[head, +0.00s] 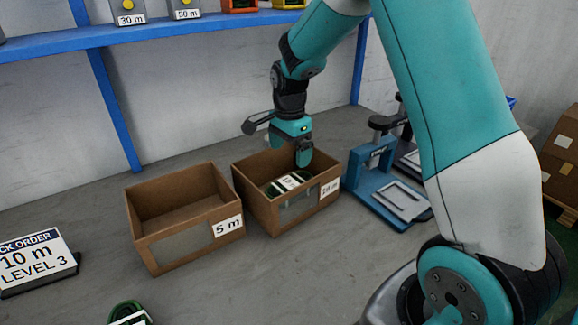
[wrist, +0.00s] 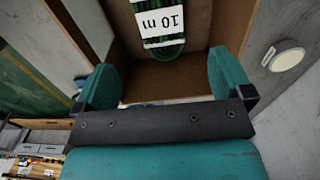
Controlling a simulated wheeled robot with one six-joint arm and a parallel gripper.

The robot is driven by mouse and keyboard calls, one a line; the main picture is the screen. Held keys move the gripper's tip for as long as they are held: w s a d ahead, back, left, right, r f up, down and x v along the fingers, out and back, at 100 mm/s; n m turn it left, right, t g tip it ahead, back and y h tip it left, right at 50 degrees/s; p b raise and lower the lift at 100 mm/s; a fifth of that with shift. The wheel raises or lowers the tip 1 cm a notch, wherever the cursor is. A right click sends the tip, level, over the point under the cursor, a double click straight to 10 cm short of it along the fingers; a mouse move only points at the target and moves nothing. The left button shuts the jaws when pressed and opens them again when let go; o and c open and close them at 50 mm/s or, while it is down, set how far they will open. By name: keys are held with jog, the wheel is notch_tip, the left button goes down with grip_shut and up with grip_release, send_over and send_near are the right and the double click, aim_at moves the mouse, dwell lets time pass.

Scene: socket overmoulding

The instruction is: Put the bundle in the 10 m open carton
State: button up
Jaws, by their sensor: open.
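The bundle (head: 290,183) is a dark green coil with a white tag. It lies inside the right-hand open carton (head: 259,205), whose front label appears to read 10 m. In the wrist view, the bundle (wrist: 160,25) shows its tag upside down, reading 10 m, with the brown carton (wrist: 205,83) walls around it. My gripper (head: 303,156) is over this carton, above the bundle. In the wrist view, my gripper (wrist: 165,78) has its two teal fingers wide apart, with nothing between them and the bundle beyond their tips.
A 5 m open carton (head: 180,235) stands empty close to the left. A blue press (head: 385,190) stands to the right. An order sign (head: 38,264) reads 10 m, level 3. Another green coil (head: 130,314) lies at the front edge. A blue shelf (head: 150,32) runs above.

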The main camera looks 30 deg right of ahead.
jog(key=s+a+r+n+y, duration=0.2)
jog(key=s+a+r+n, duration=0.7)
jog(key=s+a+n, duration=0.25)
jog(key=s+a+r+n+y, duration=0.1)
jog(key=s+a+n, duration=0.3)
jog(key=s+n, duration=0.2)
jog(key=s+a+r+n+y, duration=0.1)
jog(key=s+a+n, duration=0.3)
jog(key=s, duration=0.6)
jog(key=r+n, duration=0.1)
jog(key=n, duration=0.1)
jog(key=shift+s+a+r+n, duration=0.25)
jog(key=shift+s+r+n, duration=0.05)
jog(key=shift+n, duration=0.05)
